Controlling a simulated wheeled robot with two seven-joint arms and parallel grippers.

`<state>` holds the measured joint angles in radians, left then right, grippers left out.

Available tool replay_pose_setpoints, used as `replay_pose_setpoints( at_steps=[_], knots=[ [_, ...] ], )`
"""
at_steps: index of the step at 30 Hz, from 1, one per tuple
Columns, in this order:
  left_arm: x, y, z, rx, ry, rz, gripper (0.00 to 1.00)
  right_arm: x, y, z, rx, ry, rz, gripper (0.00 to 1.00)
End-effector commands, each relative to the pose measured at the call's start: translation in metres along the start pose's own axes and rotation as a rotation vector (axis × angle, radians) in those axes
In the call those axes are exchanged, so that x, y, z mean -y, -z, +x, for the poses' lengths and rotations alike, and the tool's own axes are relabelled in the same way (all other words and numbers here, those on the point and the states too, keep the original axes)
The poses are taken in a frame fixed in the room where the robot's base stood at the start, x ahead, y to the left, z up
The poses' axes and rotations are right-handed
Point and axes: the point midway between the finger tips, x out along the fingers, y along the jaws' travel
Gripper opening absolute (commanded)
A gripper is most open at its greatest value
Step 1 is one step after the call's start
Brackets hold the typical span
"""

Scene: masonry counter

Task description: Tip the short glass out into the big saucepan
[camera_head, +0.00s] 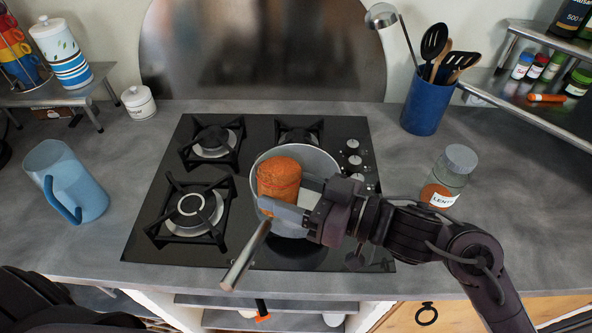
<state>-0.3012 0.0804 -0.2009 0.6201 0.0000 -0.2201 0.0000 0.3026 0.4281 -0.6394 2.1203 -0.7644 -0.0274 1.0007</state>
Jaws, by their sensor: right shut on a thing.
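The short glass (278,184) looks full of orange, grainy contents, probably lentils. My right gripper (290,200) is shut on it from the right and holds it over the left part of the big saucepan (327,168). The glass looks roughly upright. The grey saucepan sits on the right side of the black hob, its handle (246,256) pointing to the front left. The glass and gripper hide much of the pan's inside. My left gripper is out of view.
A lentil jar (449,176) stands right of the hob, close to my right arm. A blue utensil pot (425,105) is behind it. A blue jug (66,182) stands at left. The counter between jug and hob (130,165) is clear.

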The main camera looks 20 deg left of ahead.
Motion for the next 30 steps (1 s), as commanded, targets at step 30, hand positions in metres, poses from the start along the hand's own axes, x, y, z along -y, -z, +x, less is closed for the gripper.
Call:
replay_pose_setpoints(
  at_steps=[30],
  knots=[
    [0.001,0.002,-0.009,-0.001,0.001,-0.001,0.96,-0.013,-0.003,0.002,0.021,0.001,0.175,0.22]
  ],
)
